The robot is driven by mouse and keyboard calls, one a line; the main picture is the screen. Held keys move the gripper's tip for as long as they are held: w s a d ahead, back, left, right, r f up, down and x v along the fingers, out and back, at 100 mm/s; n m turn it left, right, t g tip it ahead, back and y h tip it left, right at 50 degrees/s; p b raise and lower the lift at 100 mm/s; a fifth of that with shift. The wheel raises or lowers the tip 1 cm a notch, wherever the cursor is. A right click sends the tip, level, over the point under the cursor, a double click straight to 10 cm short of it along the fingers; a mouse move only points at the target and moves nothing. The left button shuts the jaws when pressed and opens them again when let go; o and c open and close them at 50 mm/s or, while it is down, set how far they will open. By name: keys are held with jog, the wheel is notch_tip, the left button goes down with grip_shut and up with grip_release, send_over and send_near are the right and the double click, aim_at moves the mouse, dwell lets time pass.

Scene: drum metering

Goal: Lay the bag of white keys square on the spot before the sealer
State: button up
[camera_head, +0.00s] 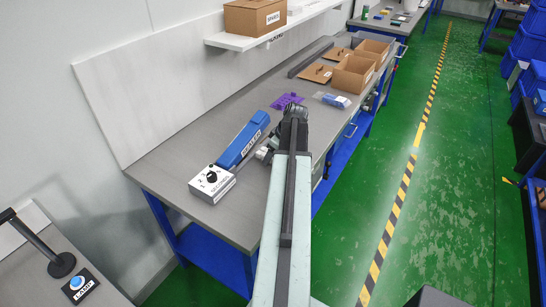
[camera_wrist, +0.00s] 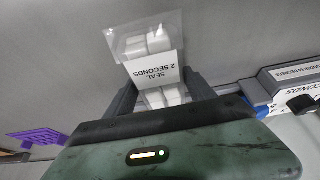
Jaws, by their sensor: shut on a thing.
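The clear bag of white keys (camera_wrist: 150,42) is between the two dark fingers of my gripper (camera_wrist: 160,88) in the wrist view. White pieces show inside it, and a white label on it reads "SEAL 2 SECONDS". My gripper is shut on the bag. The blue sealer (camera_head: 243,140) stands on the grey bench left of my gripper (camera_head: 266,152) in the head view. Part of it also shows at the right of the wrist view (camera_wrist: 290,82). In the head view my arm hides the bag. I cannot make out the spot before the sealer.
A white control box (camera_head: 212,183) with a black knob sits at the sealer's near end. Purple pieces (camera_head: 287,100) and a clear bag with blue contents (camera_head: 332,99) lie farther along the bench (camera_head: 190,145). Open cardboard boxes (camera_head: 354,74) stand beyond them. A wall shelf (camera_head: 270,35) overhangs the back.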

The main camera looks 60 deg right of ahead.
jog(key=shift+f, duration=0.2)
jog(key=o, duration=1.6)
jog(key=shift+r, duration=0.1)
jog(key=p+v, duration=1.1)
jog(key=v, duration=0.1)
jog(key=shift+s+r, duration=0.1)
jog(key=shift+r, duration=0.05)
